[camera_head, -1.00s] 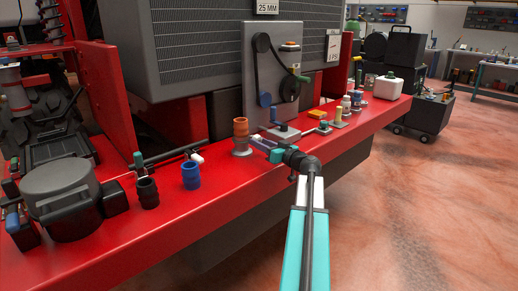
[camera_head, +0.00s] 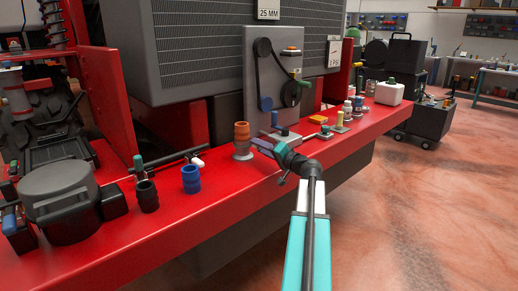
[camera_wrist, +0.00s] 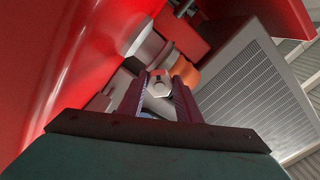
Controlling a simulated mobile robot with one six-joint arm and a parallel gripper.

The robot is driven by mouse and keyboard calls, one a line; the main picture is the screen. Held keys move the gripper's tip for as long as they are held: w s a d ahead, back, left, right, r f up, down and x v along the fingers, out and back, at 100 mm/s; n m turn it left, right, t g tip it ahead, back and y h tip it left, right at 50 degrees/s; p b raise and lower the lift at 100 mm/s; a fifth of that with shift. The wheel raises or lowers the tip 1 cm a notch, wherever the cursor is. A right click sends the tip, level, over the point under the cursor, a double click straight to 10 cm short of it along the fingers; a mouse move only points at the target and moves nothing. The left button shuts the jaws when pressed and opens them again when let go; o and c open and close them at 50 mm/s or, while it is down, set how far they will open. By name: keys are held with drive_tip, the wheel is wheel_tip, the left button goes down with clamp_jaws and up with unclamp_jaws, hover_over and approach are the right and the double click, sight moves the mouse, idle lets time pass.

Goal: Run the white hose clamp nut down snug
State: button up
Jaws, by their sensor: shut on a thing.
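My gripper (camera_head: 256,146) reaches in from the front over the red ledge, its fingertips beside the pale grey base of the orange ribbed hose (camera_head: 242,131). In the wrist view, the white nut (camera_wrist: 161,85) sits between the two dark purple fingers of my gripper (camera_wrist: 160,88). The fingers are shut on it. The fingers hide the nut's sides, and in the head view the nut cannot be made out.
The red ledge (camera_head: 115,232) carries a blue ribbed cup (camera_head: 191,180), a black cup (camera_head: 147,195) and a dark rod with a white end (camera_head: 197,162) left of my gripper. A grey plate with a belt (camera_head: 272,80) stands behind. Small bottles and a white jug (camera_head: 390,91) stand right.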

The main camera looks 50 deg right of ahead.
drive_tip(key=m+p, duration=0.1)
drive_tip(key=m, duration=0.1)
drive_tip(key=m+p, duration=0.1)
drive_tip(key=m, duration=0.3)
drive_tip(key=shift+w+r+p, duration=0.1)
drive_tip(key=shift+r+p, duration=0.25)
drive_tip(key=shift+p, duration=0.05)
drive_tip(key=m+p, duration=0.2)
drive_tip(key=m, duration=0.2)
drive_tip(key=shift+r, duration=0.1)
drive_tip(key=m+p, duration=0.3)
drive_tip(key=shift+m, duration=0.4)
drive_tip(key=m+p, duration=0.3)
drive_tip(key=shift+r+m, duration=0.1)
drive_tip(key=shift+m, duration=0.2)
drive_tip(key=m+p, duration=0.4)
drive_tip(key=shift+d, duration=0.1)
drive_tip(key=m+p, duration=0.4)
drive_tip(key=shift+d, duration=0.1)
drive_tip(key=shift+f+m+p, duration=0.3)
drive_tip(key=shift+m+p, duration=0.2)
drive_tip(key=shift+m, duration=0.4)
